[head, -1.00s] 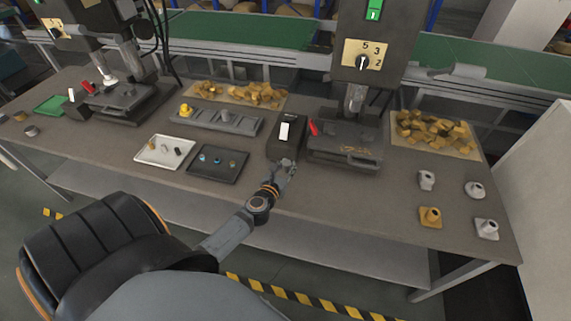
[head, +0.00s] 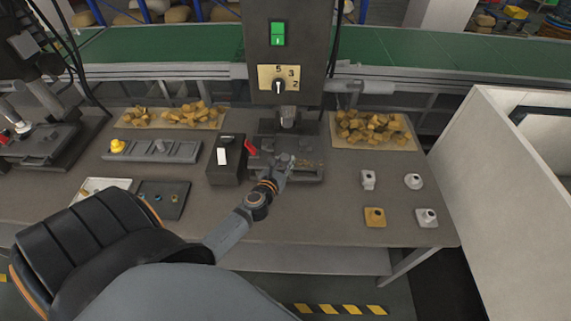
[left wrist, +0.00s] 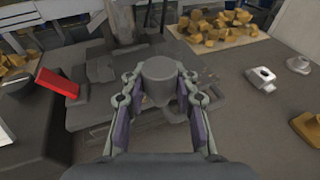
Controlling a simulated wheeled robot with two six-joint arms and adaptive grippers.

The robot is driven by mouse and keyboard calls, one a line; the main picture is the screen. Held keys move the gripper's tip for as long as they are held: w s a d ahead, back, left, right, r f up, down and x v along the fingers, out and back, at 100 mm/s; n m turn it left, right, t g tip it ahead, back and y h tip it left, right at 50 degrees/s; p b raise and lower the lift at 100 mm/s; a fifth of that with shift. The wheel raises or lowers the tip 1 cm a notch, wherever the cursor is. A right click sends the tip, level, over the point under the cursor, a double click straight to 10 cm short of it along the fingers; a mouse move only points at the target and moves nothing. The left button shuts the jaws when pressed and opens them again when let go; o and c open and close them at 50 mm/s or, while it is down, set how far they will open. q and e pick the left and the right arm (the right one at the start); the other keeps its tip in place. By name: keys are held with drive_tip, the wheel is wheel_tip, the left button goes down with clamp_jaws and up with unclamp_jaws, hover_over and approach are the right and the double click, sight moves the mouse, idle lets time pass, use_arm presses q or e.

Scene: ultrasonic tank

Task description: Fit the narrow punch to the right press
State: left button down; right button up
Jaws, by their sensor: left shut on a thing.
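The right press (head: 270,40) stands at the back centre, with a green switch and a numbered dial. Its ram (head: 288,115) hangs above its dark bed (head: 312,172). My left gripper (head: 283,163) is over the front of that bed. In the left wrist view the left gripper (left wrist: 160,95) is shut on a grey cylindrical punch (left wrist: 160,72), held upright between the fingers. The ram (left wrist: 122,22) is beyond it, apart from the punch. The punch's lower end is hidden. My right gripper is out of view.
A black box (head: 227,160) and a red lever (head: 250,147) are left of the bed. A grey rack (head: 178,151) holds a yellow piece (head: 117,146). A tray of brass parts (head: 375,130) and several loose fittings are to the right.

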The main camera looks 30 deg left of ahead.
use_arm(q)
drive_tip(key=w+a, duration=0.2)
drive_tip(key=w, duration=0.1)
drive_tip(key=w+a, duration=0.1)
drive_tip(key=w, duration=0.1)
drive_tip(key=w+a, duration=0.2)
drive_tip(key=w, duration=0.1)
drive_tip(key=shift+w+f, duration=0.1)
drive_tip(key=shift+w, duration=0.1)
drive_tip(key=shift+w+a, duration=0.35)
drive_tip(key=shift+w, duration=0.25)
drive_tip(key=shift+w+a, duration=0.35)
drive_tip(key=shift+w, duration=0.2)
drive_tip(key=shift+w+a, duration=0.6)
drive_tip(key=shift+w, duration=0.35)
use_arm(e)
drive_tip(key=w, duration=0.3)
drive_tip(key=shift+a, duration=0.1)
use_arm(q)
drive_tip(key=shift+s+r+p, duration=0.1)
drive_tip(key=shift+r+p, duration=0.45)
drive_tip(key=shift+r, duration=0.15)
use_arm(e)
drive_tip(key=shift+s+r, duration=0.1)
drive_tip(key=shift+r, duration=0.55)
use_arm(q)
drive_tip(key=c, duration=1)
unclamp_jaws()
